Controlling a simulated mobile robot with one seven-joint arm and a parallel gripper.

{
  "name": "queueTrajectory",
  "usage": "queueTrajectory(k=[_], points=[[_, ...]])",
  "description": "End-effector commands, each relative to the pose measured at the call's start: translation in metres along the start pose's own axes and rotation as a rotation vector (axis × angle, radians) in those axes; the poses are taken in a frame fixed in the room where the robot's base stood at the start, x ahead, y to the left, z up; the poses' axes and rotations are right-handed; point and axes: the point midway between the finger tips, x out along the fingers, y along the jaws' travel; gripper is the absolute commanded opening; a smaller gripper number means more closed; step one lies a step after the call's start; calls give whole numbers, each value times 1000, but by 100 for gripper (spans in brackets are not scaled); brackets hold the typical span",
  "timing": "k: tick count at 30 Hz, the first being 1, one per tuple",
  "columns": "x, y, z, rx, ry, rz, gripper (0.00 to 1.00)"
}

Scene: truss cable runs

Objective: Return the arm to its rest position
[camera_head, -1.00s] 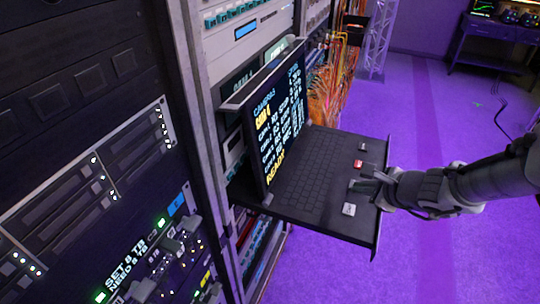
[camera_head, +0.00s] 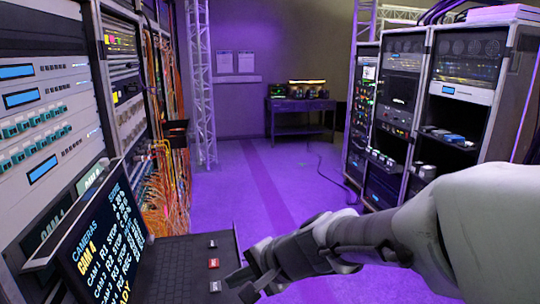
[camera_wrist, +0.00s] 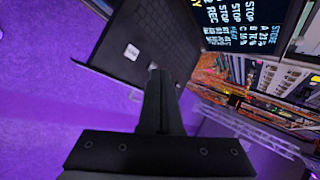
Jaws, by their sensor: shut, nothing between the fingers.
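My arm reaches in from the right of the head view. My gripper (camera_head: 250,284) is shut and empty at the front right of the pull-out keyboard tray (camera_head: 170,262). In the wrist view the closed fingers (camera_wrist: 158,100) point toward the tray (camera_wrist: 140,45), with one pale key (camera_wrist: 131,52) beside them. I cannot tell whether the fingertips touch the tray. Red (camera_head: 213,263) and pale keys lie along the tray's right edge. The screen (camera_head: 100,240) shows "CAMERAS", "CAM 4" and a list of camera lines.
A rack (camera_head: 45,100) with orange cables (camera_head: 165,180) stands left. Open racks (camera_head: 460,90) stand right, behind my arm. A truss post (camera_head: 200,80) and a desk (camera_head: 300,112) are at the back. The purple floor (camera_head: 260,185) between is clear except for a thin cable.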

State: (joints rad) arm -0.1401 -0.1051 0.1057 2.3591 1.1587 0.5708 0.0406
Motion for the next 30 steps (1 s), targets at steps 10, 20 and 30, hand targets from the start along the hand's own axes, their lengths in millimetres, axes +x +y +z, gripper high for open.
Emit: queueTrajectory(k=[10, 20, 30], points=[[-107, 60, 2, -533, 115, 232, 0], [-191, 126, -15, -810, 254, 538, 0], [-206, 138, -18, -846, 277, 603, 0]])
